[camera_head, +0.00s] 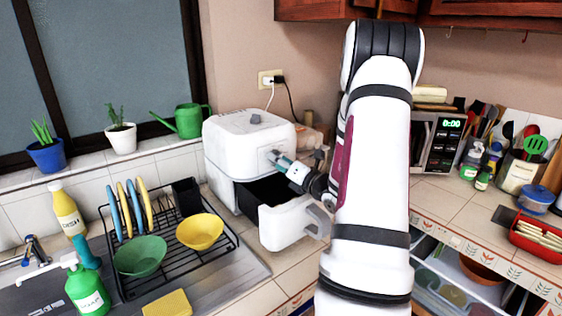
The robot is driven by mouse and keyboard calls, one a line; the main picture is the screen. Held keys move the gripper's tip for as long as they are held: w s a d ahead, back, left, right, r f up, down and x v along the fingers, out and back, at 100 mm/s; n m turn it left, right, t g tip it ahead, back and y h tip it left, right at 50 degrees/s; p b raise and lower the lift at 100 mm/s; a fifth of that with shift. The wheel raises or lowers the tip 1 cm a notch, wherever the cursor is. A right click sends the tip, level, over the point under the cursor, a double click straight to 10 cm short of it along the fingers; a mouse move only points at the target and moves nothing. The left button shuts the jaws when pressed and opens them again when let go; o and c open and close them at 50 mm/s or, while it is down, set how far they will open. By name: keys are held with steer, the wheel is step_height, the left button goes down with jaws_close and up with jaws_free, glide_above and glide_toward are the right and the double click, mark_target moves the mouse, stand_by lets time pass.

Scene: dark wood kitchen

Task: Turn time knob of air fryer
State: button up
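The white air fryer (222,149) stands on the counter left of my arm. Its basket drawer (282,228) is pulled out toward the front, with the handle at its right. A small grey knob (255,118) sits on the fryer's top. My gripper (275,157) reaches left from my arm to the fryer's upper front face, above the open drawer. Its tip appears at or very near a control on that face. The tip covers that spot, so I cannot make out the control or whether the fingers are apart.
A black dish rack (222,253) with plates and bowls stands left of the drawer. A microwave (438,139) is behind my arm at the right. Potted plants and a green watering can (188,120) line the sill. An open lower drawer (450,268) shows at lower right.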

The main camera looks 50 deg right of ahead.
steer(key=shift+m, duration=0.5)
steer(key=o, duration=1.1)
steer(key=shift+s, duration=0.15)
steer(key=v, duration=1.1)
steer(key=shift+s+f, duration=0.1)
steer(key=shift+s, duration=0.3)
